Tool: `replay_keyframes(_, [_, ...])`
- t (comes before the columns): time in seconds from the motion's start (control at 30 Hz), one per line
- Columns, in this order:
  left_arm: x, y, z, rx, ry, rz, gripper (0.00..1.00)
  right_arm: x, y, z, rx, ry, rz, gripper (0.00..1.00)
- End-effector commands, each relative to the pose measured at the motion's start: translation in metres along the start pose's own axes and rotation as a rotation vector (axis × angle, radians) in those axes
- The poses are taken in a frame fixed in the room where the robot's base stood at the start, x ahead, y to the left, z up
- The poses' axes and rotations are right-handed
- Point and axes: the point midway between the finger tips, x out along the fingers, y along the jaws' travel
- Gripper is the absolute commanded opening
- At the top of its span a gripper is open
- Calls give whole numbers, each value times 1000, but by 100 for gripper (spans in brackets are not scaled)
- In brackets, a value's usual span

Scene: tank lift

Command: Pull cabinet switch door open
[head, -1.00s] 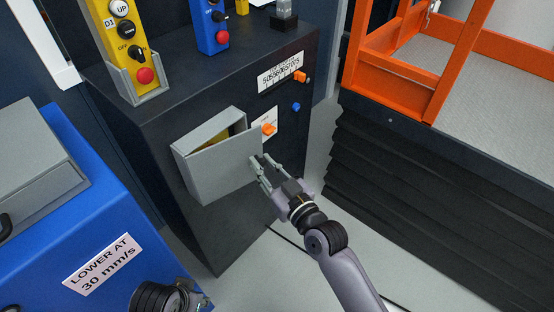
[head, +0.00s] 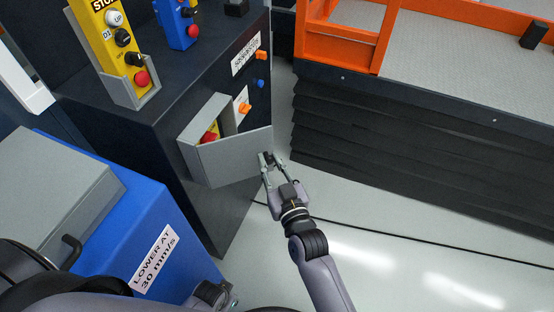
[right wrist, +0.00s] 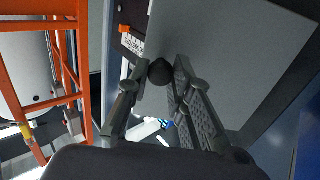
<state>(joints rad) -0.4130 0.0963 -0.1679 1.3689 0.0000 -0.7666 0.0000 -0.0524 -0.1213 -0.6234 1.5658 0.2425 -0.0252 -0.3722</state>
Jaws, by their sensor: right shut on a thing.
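The grey switch door (head: 235,158) on the front of the dark cabinet (head: 165,130) is swung partway out. Behind it the grey box shows a yellow part with a red knob (head: 210,134). My right gripper (head: 267,162) is at the door's free right edge, shut on the small dark door knob. In the right wrist view the round black knob (right wrist: 160,72) sits between the two fingertips, against the grey door panel (right wrist: 225,60).
A blue box (head: 125,225) labelled for lowering stands at lower left, close to the cabinet. Yellow (head: 115,40) and blue (head: 178,22) control boxes stand on the cabinet top. A lift with an orange rail (head: 338,35) and black bellows (head: 385,140) stands right.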

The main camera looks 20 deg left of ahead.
Motion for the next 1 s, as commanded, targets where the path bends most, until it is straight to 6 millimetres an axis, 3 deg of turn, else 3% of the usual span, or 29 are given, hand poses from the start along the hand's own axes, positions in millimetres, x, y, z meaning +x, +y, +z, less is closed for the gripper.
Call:
replay_keyframes(0.47, [2,0,3,1,-3,0,30,0,-3,-2,2,4,-1,0])
replay_keyframes(0.5, [2,0,3,1,-3,0,30,0,-3,-2,2,3,-1,23])
replay_keyframes(0.77, [2,0,3,1,-4,0,30,0,-2,-1,1,2,-1,40])
replay_keyframes(1.0, [2,0,3,0,-3,0,30,0,-2,0,1,1,0,40])
